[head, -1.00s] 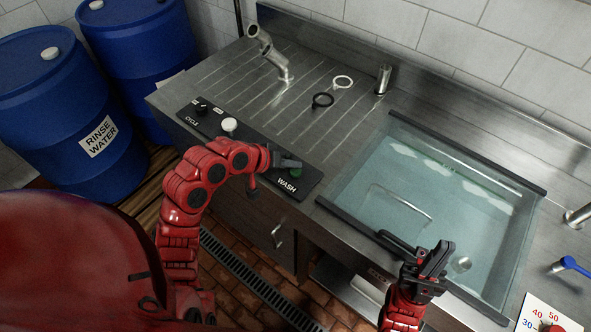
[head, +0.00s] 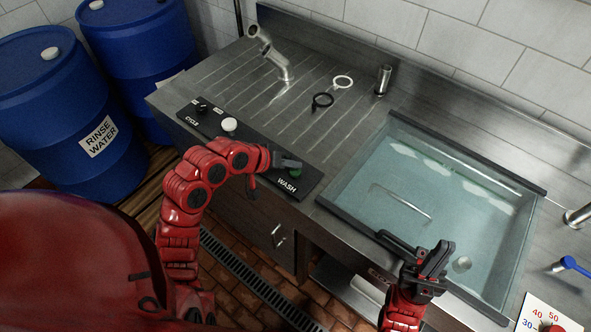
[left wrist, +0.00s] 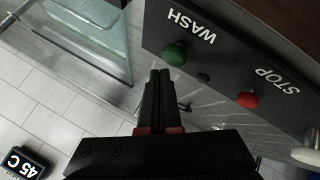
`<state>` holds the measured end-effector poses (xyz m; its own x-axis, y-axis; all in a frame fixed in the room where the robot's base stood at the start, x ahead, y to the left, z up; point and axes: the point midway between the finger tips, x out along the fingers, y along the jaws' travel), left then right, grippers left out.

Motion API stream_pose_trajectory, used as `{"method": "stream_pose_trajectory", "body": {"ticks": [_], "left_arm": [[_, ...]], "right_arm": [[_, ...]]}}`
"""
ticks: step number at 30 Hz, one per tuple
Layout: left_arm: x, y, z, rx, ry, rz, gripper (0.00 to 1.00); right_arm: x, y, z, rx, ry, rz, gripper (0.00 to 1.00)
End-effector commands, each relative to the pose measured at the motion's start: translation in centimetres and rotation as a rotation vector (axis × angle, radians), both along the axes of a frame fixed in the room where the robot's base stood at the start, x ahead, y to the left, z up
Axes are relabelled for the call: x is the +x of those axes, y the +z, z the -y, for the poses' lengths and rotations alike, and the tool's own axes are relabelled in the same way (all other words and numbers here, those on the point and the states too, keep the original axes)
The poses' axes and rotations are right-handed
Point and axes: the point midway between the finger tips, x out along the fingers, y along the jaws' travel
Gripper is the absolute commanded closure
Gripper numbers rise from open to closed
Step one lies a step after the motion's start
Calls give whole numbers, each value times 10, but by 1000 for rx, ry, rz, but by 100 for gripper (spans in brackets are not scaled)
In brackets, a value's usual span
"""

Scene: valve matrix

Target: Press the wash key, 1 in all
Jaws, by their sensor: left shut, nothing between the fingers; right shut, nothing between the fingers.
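The wash key is a green round button (left wrist: 174,54) on a black control panel (left wrist: 215,60), beside the white WASH label. In the head view the green key (head: 295,173) shows partly, just beyond my left gripper (head: 299,164). My left gripper is shut and empty, its fingertips close to the key. In the left wrist view its fingertips (left wrist: 160,72) are just below the green key in the picture; whether they touch it I cannot tell. My right gripper (head: 440,258) is shut and empty over the front edge of the water basin.
A red STOP button (left wrist: 247,100) sits on the same panel. The panel also has a white knob (head: 229,125) and a CYCLE switch (head: 201,105). The water-filled basin (head: 335,207) lies to the right. A black ring and a white ring (head: 343,82) lie on the drainboard.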

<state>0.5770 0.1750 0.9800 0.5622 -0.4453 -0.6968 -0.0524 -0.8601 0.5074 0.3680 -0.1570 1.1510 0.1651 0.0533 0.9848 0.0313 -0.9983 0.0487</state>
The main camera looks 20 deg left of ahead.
Motion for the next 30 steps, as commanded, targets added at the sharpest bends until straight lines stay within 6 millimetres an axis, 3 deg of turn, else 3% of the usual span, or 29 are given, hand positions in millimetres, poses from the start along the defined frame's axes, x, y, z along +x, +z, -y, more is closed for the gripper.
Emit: {"method": "stream_pose_trajectory", "body": {"ticks": [30], "left_arm": [[0,-11,0,0,0,0,100]], "right_arm": [[0,-4,0,0,0,0,100]]}}
